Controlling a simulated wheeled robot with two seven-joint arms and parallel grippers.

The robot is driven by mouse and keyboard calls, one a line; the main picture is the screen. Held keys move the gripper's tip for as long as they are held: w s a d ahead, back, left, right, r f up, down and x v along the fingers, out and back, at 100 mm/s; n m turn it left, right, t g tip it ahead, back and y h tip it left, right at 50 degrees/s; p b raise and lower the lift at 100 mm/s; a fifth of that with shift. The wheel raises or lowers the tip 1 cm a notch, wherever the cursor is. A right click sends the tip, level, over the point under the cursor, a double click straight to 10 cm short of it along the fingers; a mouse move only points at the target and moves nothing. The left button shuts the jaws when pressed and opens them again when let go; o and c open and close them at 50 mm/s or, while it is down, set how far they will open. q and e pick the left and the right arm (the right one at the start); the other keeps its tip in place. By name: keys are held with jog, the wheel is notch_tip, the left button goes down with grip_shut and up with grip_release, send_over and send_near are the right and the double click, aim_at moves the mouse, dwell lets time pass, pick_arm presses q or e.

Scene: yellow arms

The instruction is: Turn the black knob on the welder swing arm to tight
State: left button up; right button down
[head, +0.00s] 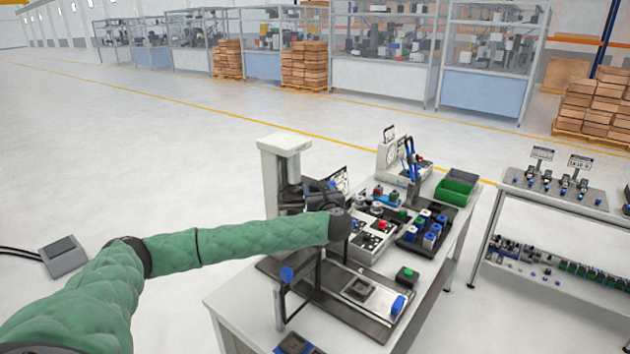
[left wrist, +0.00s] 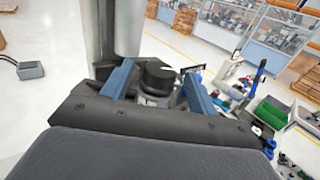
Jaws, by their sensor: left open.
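The black knob (left wrist: 157,77) shows in the left wrist view, a round dark cap on a metal-coloured part beside a pale column. My left gripper (left wrist: 158,70) is open, with one blue finger on each side of the knob. Small gaps seem to show between fingers and knob; contact cannot be told for sure. In the head view my left gripper (head: 322,196) is at the welder (head: 283,148), a pale machine with a tall column. The knob and swing arm are largely hidden there behind my wrist. My right gripper is out of view.
The white workbench (head: 235,303) carries a black fixture plate with a blue-knobbed frame, a green button box (head: 405,275), a control box with a red button (head: 375,240), racks of blue-capped parts and a green bin (head: 455,190). A second bench (head: 555,195) stands right. The floor left is mostly clear.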

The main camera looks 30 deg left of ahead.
aim_at(314, 183)
pick_arm(q)
jog(key=p+x, duration=0.1)
jog(key=x, duration=0.2)
jog(key=shift+w+a+r+p, duration=0.15)
jog(key=shift+w+a+p, duration=0.1)
jog(key=shift+p, duration=0.1)
jog(key=shift+w+a, duration=0.45)
jog(key=c, duration=1)
